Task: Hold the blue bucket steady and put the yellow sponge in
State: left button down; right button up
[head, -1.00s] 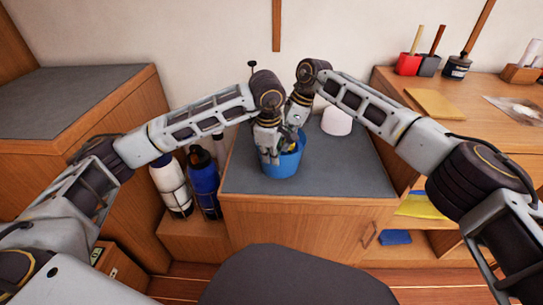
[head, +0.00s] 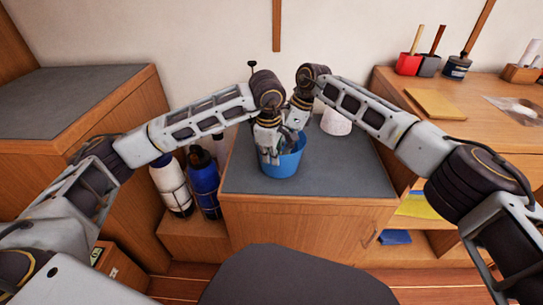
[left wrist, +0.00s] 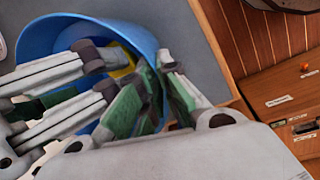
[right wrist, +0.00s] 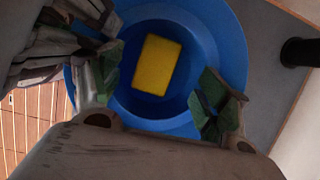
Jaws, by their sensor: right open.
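The blue bucket (head: 284,166) stands upright near the front of the grey-topped cabinet. My left gripper (head: 270,157) is at its left rim; in the left wrist view its green-padded fingers (left wrist: 155,98) are on either side of the bucket wall, shut on it. The yellow sponge (right wrist: 157,65) lies inside the bucket, at the bottom, in the right wrist view. A bit of it (left wrist: 122,62) also shows in the left wrist view. My right gripper (head: 292,138) is over the bucket mouth, its fingers open and apart from the sponge. In the head view the sponge is hidden.
A white rounded object (head: 336,121) stands behind the bucket to the right. Bottles (head: 204,180) stand lower, left of the cabinet (head: 330,182). The right counter holds cups with handles (head: 409,64) and a tan board (head: 436,103). The cabinet top right of the bucket is clear.

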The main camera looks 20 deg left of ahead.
pick_arm(q)
jog(key=shift+f, duration=0.1)
pick_arm(e)
jog(key=shift+w+d+r, duration=0.1)
jog(key=shift+d+r, duration=0.1)
jog(key=shift+r, duration=0.5)
jog(key=w+d+r, duration=0.1)
jog(key=d, duration=0.5)
jog(key=w+d+r, duration=0.2)
jog(key=d, duration=0.4)
jog(key=shift+w+d+r, duration=0.15)
jog(key=shift+w+d, duration=0.15)
jog(key=shift+d, duration=0.1)
pick_arm(q)
jog(key=c, duration=1.6)
grip_release()
jog(key=shift+o, duration=0.2)
notch_tip(320, 180, up, 12)
jog(key=s, duration=0.1)
jog(key=shift+s, duration=0.25)
jog(key=shift+f, duration=0.1)
